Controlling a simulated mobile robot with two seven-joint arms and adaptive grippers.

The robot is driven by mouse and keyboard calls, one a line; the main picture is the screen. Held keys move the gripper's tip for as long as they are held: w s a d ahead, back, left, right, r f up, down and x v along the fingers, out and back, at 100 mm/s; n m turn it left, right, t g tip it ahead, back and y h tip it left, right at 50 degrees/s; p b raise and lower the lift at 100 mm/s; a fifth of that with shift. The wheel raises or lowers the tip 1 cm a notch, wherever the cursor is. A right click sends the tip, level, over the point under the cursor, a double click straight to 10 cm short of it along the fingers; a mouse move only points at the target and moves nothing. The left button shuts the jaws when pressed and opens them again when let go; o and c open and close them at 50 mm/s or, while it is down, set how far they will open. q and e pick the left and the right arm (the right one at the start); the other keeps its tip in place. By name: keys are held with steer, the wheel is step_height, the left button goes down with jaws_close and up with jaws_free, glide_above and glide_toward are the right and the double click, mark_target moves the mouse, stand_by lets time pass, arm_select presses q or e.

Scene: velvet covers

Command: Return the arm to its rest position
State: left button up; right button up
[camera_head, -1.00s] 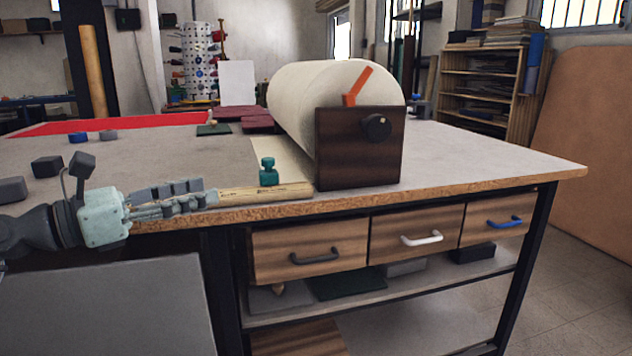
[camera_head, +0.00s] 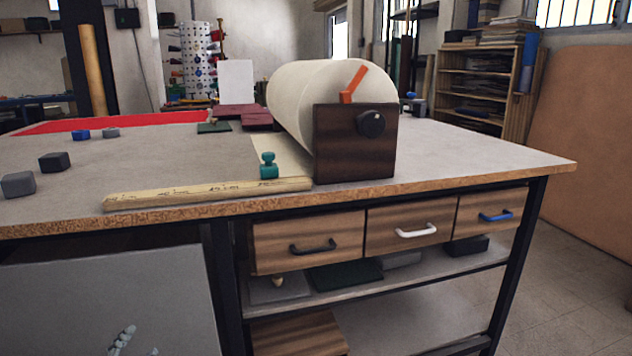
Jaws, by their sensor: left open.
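My left gripper (camera_head: 136,342) shows only in part at the bottom left edge, low in front of the grey panel under the table. It is open, with nothing seen between its fingers, and most of its arm is out of the picture. A wooden ruler (camera_head: 205,194) with dark markings lies along the front edge of the tabletop, well above and apart from the gripper. My right gripper is not in view.
The worktable (camera_head: 480,160) carries a paper roll (camera_head: 300,90) on a dark wooden stand, a teal knobbed weight (camera_head: 268,166) and several small dark blocks at the left. Drawers with black, white and blue handles sit below. The grey panel (camera_head: 110,290) is close to the gripper.

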arm_select(q)
steer(key=s+d+f+n+g, duration=0.2)
steer(key=s+f+g, duration=0.1)
steer(key=s+f, duration=0.4)
steer(key=s+d+f+n+g+h, duration=0.1)
steer(key=s+d+f+n+g, duration=0.1)
steer(key=s+f, duration=0.6)
steer(key=s+d+f+n+g+h, duration=0.1)
steer(key=s+d+f+n+g, duration=0.2)
steer(key=s+f+g, duration=0.3)
steer(key=s+f, duration=0.2)
steer(key=s, duration=0.1)
steer(key=shift+s+d, duration=0.25)
steer(key=shift+d, duration=0.15)
stand_by(0.9)
